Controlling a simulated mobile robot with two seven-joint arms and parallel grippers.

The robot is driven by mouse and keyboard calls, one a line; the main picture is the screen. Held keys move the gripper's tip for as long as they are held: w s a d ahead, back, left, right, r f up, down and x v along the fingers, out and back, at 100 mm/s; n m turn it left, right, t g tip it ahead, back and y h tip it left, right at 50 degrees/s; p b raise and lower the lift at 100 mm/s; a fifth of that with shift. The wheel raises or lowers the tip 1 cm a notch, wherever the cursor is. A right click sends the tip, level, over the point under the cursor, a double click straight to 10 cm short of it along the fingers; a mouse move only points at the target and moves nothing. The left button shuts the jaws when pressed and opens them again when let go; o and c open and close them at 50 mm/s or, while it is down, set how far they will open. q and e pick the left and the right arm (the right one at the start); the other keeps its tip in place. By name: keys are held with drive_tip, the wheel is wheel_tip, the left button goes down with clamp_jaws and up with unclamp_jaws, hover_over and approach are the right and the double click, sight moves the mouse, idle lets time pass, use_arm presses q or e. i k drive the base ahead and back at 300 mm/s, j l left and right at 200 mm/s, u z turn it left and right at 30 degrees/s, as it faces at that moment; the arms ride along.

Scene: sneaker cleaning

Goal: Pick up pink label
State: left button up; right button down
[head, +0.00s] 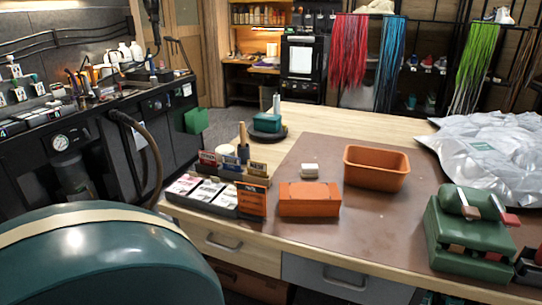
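A dark label tray (212,210) stands at the left front of the workbench. White label stacks lie in its compartments: a left one (184,185), a middle one (207,191) and a right one (231,197). Their print is too small to read, and I cannot tell which is the pink label. Small coloured cards, one red (207,158), stand upright behind the stacks. An orange card (251,201) stands at the tray's right end. I can identify neither of my grippers in the head view.
An orange box (309,199), a white block (310,170) and an open orange bin (376,168) stand on the brown mat (350,235). A green device (462,243) and silvery bags (480,150) are on the right. A large teal rounded body (110,265) fills the lower left.

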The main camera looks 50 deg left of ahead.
sight(181, 187)
drive_tip(key=u, duration=1.75)
drive_tip(key=j+u, duration=0.2)
drive_tip(key=j, duration=0.25)
